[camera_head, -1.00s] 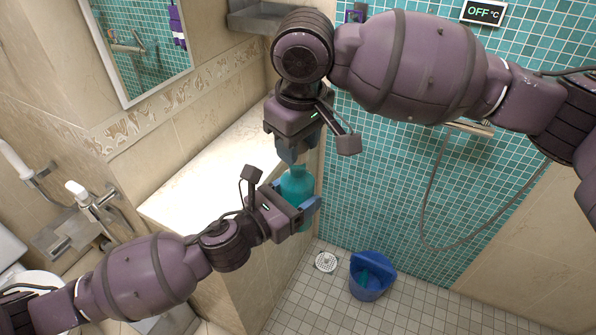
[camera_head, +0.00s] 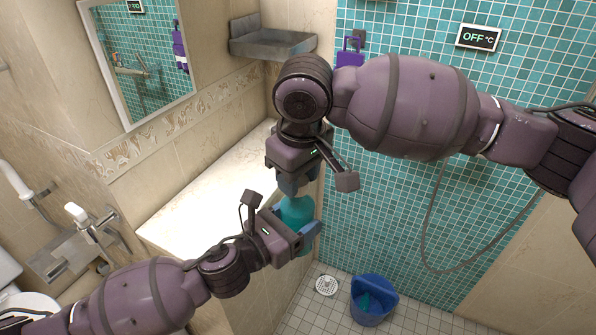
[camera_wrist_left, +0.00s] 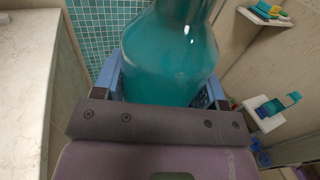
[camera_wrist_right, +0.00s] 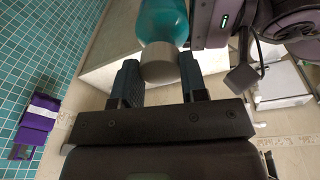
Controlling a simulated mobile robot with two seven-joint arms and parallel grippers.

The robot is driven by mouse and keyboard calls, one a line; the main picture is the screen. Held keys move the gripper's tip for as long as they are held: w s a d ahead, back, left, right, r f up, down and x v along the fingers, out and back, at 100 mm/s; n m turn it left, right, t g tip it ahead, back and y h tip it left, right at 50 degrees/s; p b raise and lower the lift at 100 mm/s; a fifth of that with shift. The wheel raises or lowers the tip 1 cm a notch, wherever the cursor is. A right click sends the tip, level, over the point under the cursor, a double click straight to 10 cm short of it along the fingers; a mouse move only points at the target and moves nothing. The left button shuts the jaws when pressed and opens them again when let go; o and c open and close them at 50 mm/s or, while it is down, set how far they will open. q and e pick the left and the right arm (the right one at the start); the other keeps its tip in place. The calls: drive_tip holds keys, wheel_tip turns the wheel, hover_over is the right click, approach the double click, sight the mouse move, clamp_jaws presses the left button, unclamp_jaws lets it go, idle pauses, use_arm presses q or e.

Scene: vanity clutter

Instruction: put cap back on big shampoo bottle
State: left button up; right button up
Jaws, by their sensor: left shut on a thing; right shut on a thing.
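A teal, translucent shampoo bottle (camera_head: 297,212) is held roughly upright above the counter's far end. My left gripper (camera_head: 290,228) is shut around its body; the left wrist view shows the bottle (camera_wrist_left: 170,60) between both fingers. My right gripper (camera_head: 295,186) is directly above the bottle, pointing down. In the right wrist view its fingers are shut on a whitish-grey cap (camera_wrist_right: 159,63), in line with the bottle's top (camera_wrist_right: 162,20). The cap appears to meet the bottle top; I cannot tell whether it is seated. In the head view the right fingers hide the cap.
A pale counter (camera_head: 205,195) lies left of the grippers. A blue bucket (camera_head: 372,300) and a round drain (camera_head: 326,285) are on the tiled floor below. A metal shelf (camera_head: 272,42) is on the back wall. A shower hose (camera_head: 428,230) hangs at the teal tiled wall.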

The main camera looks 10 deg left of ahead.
drive_tip(key=shift+f, duration=0.55)
idle(0.5)
use_arm(q)
clamp_jaws()
use_arm(e)
drive_tip(key=m+h, duration=0.1)
drive_tip(key=m, duration=0.5)
drive_tip(key=shift+a, duration=0.1)
drive_tip(key=m, duration=0.6)
drive_tip(key=shift+a+m+h, duration=0.1)
drive_tip(key=shift+m+h, duration=0.2)
drive_tip(key=shift+h, duration=0.1)
drive_tip(key=m, duration=0.7)
drive_tip(key=shift+g+h, duration=0.3)
drive_tip(key=shift+g, duration=0.1)
drive_tip(key=m, duration=0.6)
drive_tip(key=shift+w+g, duration=0.1)
drive_tip(key=shift+g, duration=0.3)
drive_tip(key=o, duration=0.9)
drive_tip(key=shift+f, duration=0.1)
